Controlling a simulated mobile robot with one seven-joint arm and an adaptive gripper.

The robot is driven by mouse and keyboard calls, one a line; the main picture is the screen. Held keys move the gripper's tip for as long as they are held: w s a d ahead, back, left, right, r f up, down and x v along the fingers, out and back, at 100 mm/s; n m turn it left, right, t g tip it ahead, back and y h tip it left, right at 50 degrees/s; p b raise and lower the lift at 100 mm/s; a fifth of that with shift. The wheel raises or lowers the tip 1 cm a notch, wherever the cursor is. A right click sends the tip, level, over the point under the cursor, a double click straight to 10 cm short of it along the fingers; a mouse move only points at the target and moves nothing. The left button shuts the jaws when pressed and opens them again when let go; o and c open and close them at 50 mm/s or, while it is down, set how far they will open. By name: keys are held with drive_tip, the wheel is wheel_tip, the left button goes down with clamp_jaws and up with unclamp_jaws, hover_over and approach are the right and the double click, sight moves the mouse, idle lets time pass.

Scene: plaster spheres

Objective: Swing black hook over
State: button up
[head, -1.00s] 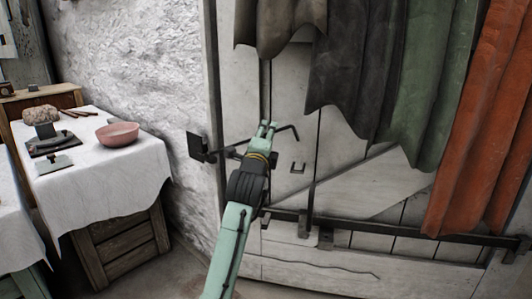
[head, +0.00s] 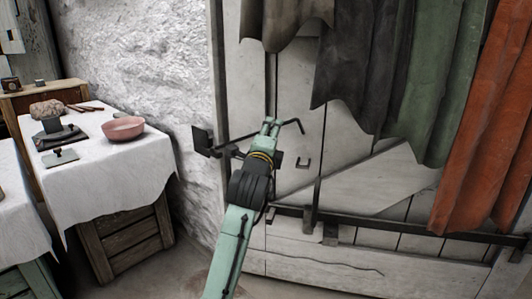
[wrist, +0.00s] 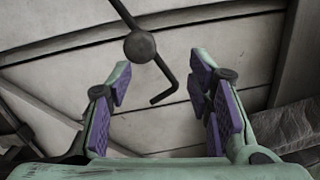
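The black hook is a thin dark rod with a bent end (head: 299,124). In the head view it runs out from a dark bracket (head: 203,141) at the wall's edge, across the pale plank door. My gripper (head: 270,124) is in front of the rod and hides part of its middle. In the wrist view the hook (wrist: 165,94) has a round knob and an angled tip, seen between the purple-padded fingers of my gripper (wrist: 161,66). The fingers are apart, with no visible grip on the rod. Whether the rod lies between them in depth, I cannot tell.
A small dark staple (head: 302,163) is on the door, right of my gripper. Grey, green and orange cloths (head: 430,90) hang at the upper right. A dark rail (head: 400,226) crosses below. A table with a white cloth (head: 115,165) and pink bowl (head: 122,128) stands left.

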drive_tip(key=s+b, duration=0.1)
drive_tip(key=s, duration=0.7)
drive_tip(key=shift+s+a+f, duration=0.35)
drive_tip(key=shift+f, duration=0.05)
drive_tip(key=shift+b, duration=0.3)
